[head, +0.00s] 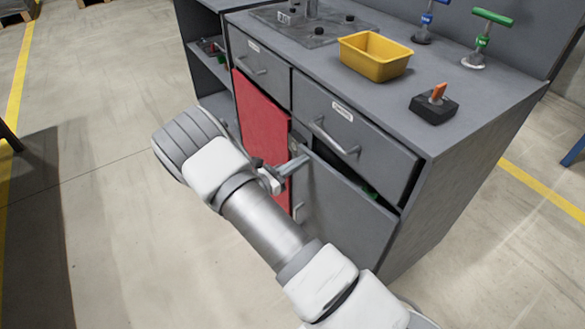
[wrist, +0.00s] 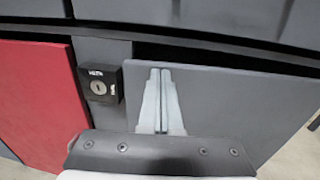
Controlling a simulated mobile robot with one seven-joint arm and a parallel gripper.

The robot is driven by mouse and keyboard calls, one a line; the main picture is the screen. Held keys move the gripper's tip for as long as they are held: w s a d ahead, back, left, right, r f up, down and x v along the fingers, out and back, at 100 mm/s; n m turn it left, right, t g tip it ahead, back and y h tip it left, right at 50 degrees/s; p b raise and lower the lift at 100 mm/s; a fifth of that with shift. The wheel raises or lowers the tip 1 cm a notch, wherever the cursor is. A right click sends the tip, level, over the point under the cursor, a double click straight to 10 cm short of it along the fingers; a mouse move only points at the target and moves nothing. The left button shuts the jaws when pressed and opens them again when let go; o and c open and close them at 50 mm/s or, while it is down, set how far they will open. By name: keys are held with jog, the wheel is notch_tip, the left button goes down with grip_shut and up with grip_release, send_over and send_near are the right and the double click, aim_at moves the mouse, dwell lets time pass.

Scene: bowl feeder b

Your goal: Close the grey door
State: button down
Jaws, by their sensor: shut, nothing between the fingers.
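The grey door (head: 345,220) is the right-hand lower door of the grey cabinet. It stands slightly ajar, with a dark gap along its top edge and a bit of green showing inside. Its small handle (head: 298,212) is near its left edge. My gripper (head: 303,161) is shut and empty at the door's upper left part. In the wrist view my shut fingertips (wrist: 160,72) lie over the face of the grey door (wrist: 225,110), near its top edge. I cannot tell whether they touch it.
A red door (head: 262,125) is left of the grey door. A black key lock box (wrist: 99,84) sits between them. Above are drawers with handles (head: 335,140). A yellow bin (head: 375,57) and a black switch box (head: 434,106) stand on top. The floor in front is clear.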

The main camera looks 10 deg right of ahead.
aim_at(312, 152)
jog(key=shift+d, duration=0.15)
jog(key=shift+w+d+m+g+h+b, duration=0.25)
jog(key=shift+w+d+m+g, duration=0.25)
jog(key=shift+d, duration=0.4)
jog(key=shift+w+d+m+g+h+b, duration=0.2)
jog(key=shift+w+d+m+g+h, duration=0.1)
jog(key=shift+w+d+g, duration=0.5)
jog(key=shift+s+d+r, duration=0.1)
jog(key=shift+s+d, duration=0.05)
jog(key=shift+s, duration=0.05)
